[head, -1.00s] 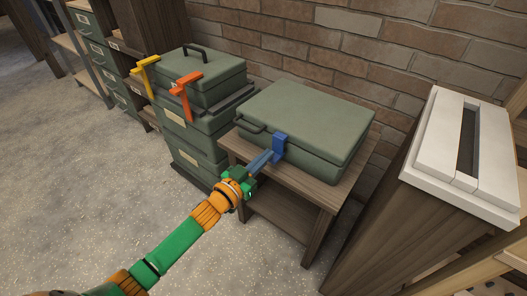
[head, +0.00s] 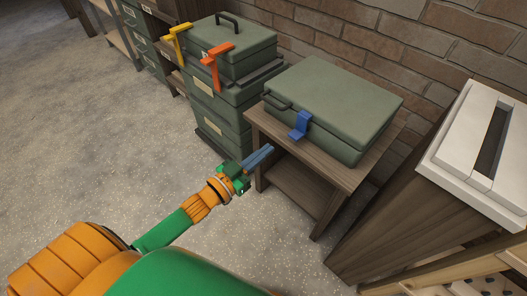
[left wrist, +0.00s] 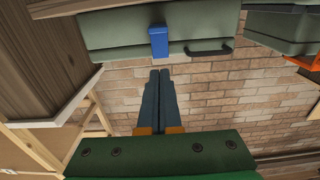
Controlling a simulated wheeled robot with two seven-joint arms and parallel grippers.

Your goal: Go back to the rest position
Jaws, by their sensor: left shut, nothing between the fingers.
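My left gripper (head: 262,156) is shut and empty in the head view. It hangs in front of the wooden side table, a little apart from the green case (head: 333,108) on top. The case is closed, with a blue latch (head: 300,126) on its front beside a dark handle. In the left wrist view, the shut fingers (left wrist: 160,75) point at the case (left wrist: 115,35), with a gap to the blue latch (left wrist: 158,42). My right gripper is not in view.
A second green case (head: 236,48) with yellow and orange latches sits on stacked green boxes. The wooden side table (head: 255,122) stands near a tall wooden stand with a white top (head: 455,150) at right. The floor at left (head: 90,150) is clear.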

